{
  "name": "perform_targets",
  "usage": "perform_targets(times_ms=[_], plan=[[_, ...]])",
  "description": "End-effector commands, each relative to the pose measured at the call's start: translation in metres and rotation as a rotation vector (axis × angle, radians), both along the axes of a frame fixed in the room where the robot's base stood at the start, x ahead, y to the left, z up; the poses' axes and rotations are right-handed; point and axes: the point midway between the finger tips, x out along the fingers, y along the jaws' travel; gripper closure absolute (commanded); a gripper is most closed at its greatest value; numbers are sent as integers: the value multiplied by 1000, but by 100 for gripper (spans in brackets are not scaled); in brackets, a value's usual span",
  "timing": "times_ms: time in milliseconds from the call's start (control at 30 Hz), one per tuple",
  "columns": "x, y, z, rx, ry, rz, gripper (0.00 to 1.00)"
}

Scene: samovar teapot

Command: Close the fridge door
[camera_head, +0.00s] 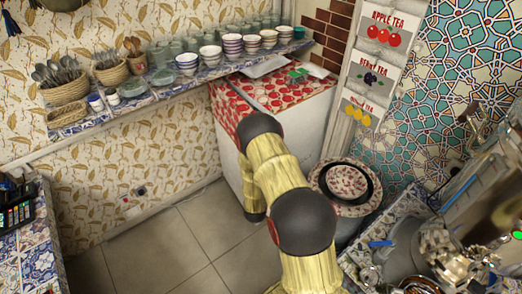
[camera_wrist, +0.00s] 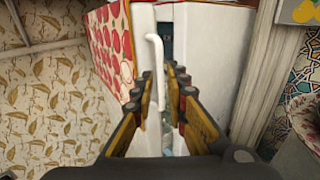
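The fridge (camera_head: 228,150) is a white box with a red-patterned top, standing against the back wall in the head view. My arm hides much of its front there, and my gripper is not clearly visible. In the wrist view, a white panel with a white bent handle (camera_wrist: 154,41) is left of a dark gap, and another white panel (camera_wrist: 218,60) is to the right. The gap looks like the fridge door standing ajar. My gripper (camera_wrist: 160,74) is open, its fingertips apart in front of the gap near the handle. Contact cannot be told.
A shelf (camera_head: 160,93) with bowls and utensil baskets runs along the back wall. A round patterned container (camera_head: 374,205) stands right of the fridge, near a tiled counter (camera_head: 408,205). Another counter (camera_head: 35,240) is at the left. The floor (camera_head: 190,235) between is clear.

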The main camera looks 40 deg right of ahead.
Motion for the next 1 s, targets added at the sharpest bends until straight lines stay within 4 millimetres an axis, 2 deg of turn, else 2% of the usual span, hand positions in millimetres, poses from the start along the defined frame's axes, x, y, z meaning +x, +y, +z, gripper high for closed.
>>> perform_targets(times_ms=[100, 300, 600, 767, 867, 1000], plan=[[-15, 14, 0, 1, 1, 1, 85], [-27, 24, 0, 1, 1, 0, 85], [-29, 25, 0, 0, 0, -1, 85], [-28, 23, -2, -2, -6, -3, 94], [-20, 18, 16, -14, -50, -8, 99], [-8, 6, 63, -40, -141, -28, 100]])
